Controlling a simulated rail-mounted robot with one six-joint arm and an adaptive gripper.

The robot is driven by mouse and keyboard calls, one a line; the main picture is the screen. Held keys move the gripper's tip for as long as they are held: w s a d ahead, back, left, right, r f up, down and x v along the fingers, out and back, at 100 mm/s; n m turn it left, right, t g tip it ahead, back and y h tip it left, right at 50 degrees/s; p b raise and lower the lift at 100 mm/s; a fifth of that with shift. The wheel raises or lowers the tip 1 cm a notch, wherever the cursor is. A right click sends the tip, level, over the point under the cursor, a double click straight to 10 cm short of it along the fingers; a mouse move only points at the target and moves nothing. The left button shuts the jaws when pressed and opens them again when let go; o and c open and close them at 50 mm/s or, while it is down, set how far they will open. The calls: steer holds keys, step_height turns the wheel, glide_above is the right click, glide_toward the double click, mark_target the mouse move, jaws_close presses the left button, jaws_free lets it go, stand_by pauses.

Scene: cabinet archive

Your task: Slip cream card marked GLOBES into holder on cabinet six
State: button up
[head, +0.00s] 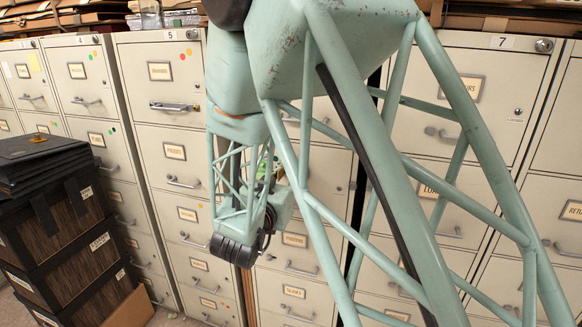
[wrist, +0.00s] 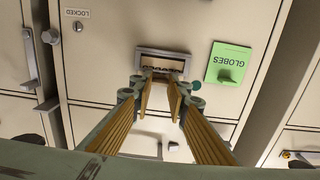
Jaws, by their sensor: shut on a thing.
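In the wrist view my gripper (wrist: 161,88) has its two ribbed fingers closed in on a narrow thing at a framed label holder (wrist: 163,54) on a cream drawer front. A thin strip with dark marks (wrist: 161,70) shows between the fingertips, strongly foreshortened. It seems to be the cream card, but its lettering cannot be read. I cannot tell whether it is inside the holder or just in front. In the head view my arm hides the gripper and holder.
Cream cabinets stand in a row, with cabinet five (head: 160,82) left of my arm and cabinet seven (head: 480,90) right. Drawer handles (head: 175,107) stick out. Dark stacked boxes (head: 60,235) fill the lower left. A lock marked LOCKED (wrist: 78,26) is left of the holder.

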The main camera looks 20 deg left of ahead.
steer(key=shift+f, duration=0.35)
steer(key=o, duration=1)
steer(key=shift+s, duration=0.2)
steer(key=shift+s, duration=3.3)
steer(key=shift+s, duration=0.15)
steer(key=shift+s, duration=5.85)
steer(key=shift+w+d, duration=0.1)
steer(key=shift+d, duration=0.05)
